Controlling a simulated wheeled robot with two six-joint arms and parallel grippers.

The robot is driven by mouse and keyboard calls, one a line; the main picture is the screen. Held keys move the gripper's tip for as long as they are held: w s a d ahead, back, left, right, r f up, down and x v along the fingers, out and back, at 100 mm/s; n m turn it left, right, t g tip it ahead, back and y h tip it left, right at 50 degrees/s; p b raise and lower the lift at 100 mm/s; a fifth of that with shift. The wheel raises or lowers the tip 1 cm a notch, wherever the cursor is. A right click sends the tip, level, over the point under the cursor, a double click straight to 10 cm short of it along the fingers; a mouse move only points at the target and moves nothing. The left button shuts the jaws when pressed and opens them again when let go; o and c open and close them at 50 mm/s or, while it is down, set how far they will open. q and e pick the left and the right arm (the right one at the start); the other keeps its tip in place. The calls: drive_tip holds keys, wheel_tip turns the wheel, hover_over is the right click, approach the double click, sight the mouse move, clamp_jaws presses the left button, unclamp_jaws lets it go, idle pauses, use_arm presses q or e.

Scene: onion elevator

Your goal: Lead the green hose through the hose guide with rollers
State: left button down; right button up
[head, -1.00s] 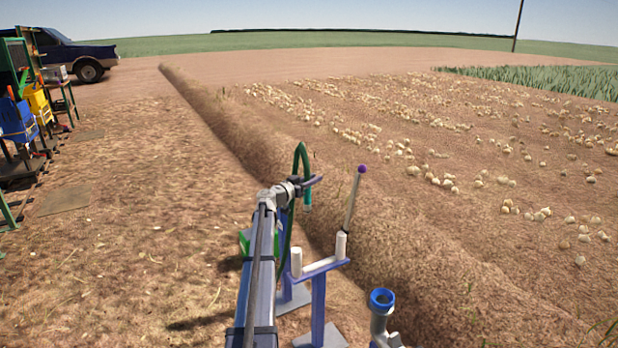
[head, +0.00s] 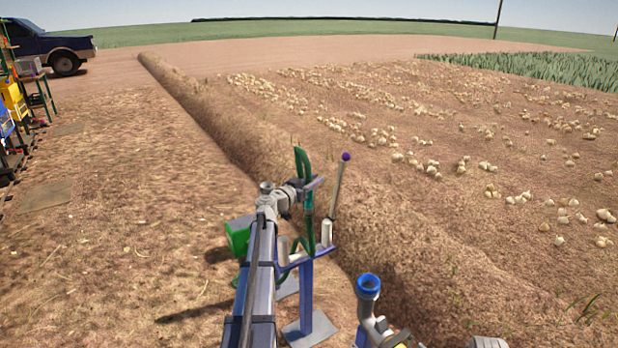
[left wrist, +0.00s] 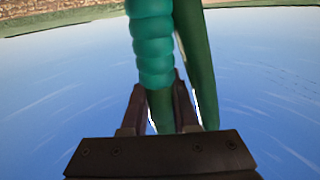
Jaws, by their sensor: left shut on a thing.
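My left gripper (head: 313,184) is shut on the green hose (head: 303,165), above the hose guide. In the left wrist view the ribbed green hose (left wrist: 151,45) runs up from the jaws, with a smooth dark green stretch beside it. Below my gripper the hose hangs down and appears between the rollers. I cannot tell its exact depth there. My right gripper is not in view.
A green box (head: 239,236) stands left of the guide. A grey pipe with a blue ring (head: 368,286) stands to its right. An earth ridge (head: 240,160) runs behind, with onions on the field beyond. The ground at left is mostly clear.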

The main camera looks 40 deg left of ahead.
use_arm(q)
drive_tip(key=s+d, duration=0.4)
drive_tip(key=d, duration=0.5)
drive_tip(key=s+d, duration=0.4)
drive_tip(key=d, duration=0.6)
drive_tip(key=s+d, duration=0.3)
drive_tip(key=d, duration=0.6)
drive_tip(key=shift+s+d, duration=0.25)
drive_tip(key=shift+s, duration=0.15)
